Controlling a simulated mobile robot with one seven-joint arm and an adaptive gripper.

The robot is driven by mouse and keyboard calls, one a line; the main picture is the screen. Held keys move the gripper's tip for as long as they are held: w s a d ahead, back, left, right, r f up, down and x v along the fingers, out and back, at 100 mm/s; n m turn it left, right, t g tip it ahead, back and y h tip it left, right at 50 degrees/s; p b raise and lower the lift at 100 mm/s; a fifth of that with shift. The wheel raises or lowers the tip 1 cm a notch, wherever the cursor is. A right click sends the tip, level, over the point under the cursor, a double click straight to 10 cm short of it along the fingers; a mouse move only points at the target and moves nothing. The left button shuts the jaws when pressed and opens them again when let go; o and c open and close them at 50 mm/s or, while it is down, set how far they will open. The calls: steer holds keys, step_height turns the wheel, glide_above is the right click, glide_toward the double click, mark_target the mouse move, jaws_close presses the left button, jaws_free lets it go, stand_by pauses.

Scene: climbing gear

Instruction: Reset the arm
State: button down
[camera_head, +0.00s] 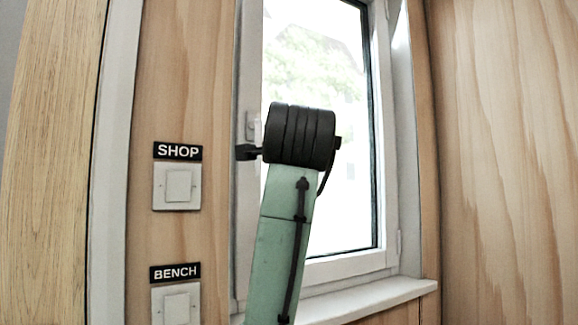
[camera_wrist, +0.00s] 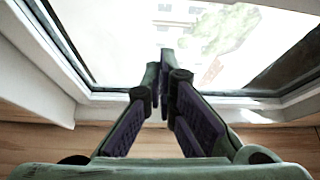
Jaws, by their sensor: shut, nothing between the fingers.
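My gripper (camera_wrist: 164,68) shows in the wrist view with its two green and dark fingers brought together at the tips and nothing between them. It points toward the window, whose glass (camera_wrist: 225,45) lies beyond the fingertips. I cannot tell how far the tips are from the glass. In the head view, my green arm link with its black joint stands raised in front of the window (camera_head: 352,262), hiding part of it. My fingers cannot be made out in that view.
Left of the window, a switch labelled SHOP (camera_head: 178,186) and a switch labelled BENCH (camera_head: 177,307) sit on the wooden wall. A white sill (camera_head: 375,299) juts out below the window. A wooden panel (camera_head: 510,160) stands at the right.

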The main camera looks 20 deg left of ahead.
steer(key=shift+s+d, duration=0.15)
steer(key=shift+s, duration=0.4)
